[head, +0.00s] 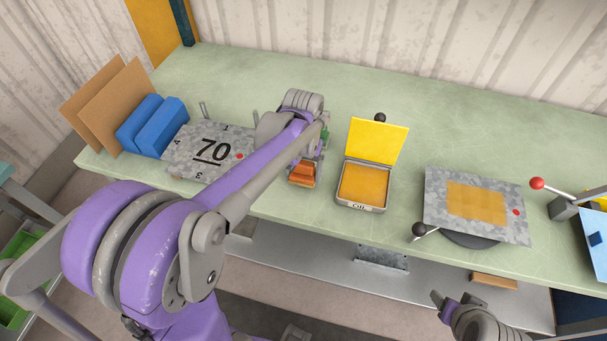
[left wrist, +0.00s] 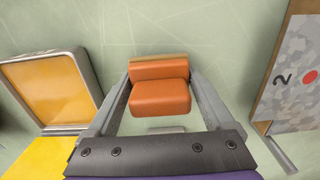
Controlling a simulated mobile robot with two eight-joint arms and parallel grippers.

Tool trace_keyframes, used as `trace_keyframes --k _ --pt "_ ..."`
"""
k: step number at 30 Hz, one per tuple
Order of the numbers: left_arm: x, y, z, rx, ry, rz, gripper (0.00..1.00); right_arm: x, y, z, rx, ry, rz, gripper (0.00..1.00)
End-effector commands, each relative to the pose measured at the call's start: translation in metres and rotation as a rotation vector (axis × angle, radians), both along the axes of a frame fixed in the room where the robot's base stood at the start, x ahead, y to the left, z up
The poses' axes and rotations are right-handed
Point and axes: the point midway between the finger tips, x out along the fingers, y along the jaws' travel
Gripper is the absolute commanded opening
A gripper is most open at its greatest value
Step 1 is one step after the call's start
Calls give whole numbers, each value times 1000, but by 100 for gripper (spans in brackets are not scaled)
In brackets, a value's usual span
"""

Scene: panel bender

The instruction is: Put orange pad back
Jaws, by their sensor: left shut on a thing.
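The orange pad (head: 302,174) is between the fingers of my left gripper (head: 305,167), left of the open tin. In the left wrist view the fingers are shut on the orange pad (left wrist: 160,95), one on each side. Whether the pad touches the table is hard to tell. The tin (head: 361,208) stands open, with a yellow lid (head: 378,140) raised at the back and a flat orange surface (head: 363,184) inside. It also shows in the left wrist view (left wrist: 93,75). My right gripper (head: 455,303) is low at the front, and its jaw opening is unclear.
A grey plate marked 70 (head: 190,155) lies left, near blue blocks (head: 160,127) and brown boards (head: 112,100). A speckled plate with an orange patch (head: 433,205) rests on a round stand at right, near a red-knobbed lever (head: 537,183). The table's back is clear.

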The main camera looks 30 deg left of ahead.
Motion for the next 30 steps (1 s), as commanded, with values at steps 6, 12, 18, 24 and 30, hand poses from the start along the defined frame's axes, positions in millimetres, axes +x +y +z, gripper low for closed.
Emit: trace_keyframes --k 6,12,18,24,30 --pt "0 0 -15 0 0 0 26 -1 0 -1 0 1 0 66" --pt "0 0 -15 0 0 0 26 -1 0 -2 0 1 0 66" --pt "0 0 -18 0 0 0 100 -2 0 -4 0 3 0 66" --pt "0 0 -17 0 0 0 100 -2 0 -4 0 3 0 66" --pt "0 0 -17 0 0 0 100 -1 0 -4 0 3 0 66"
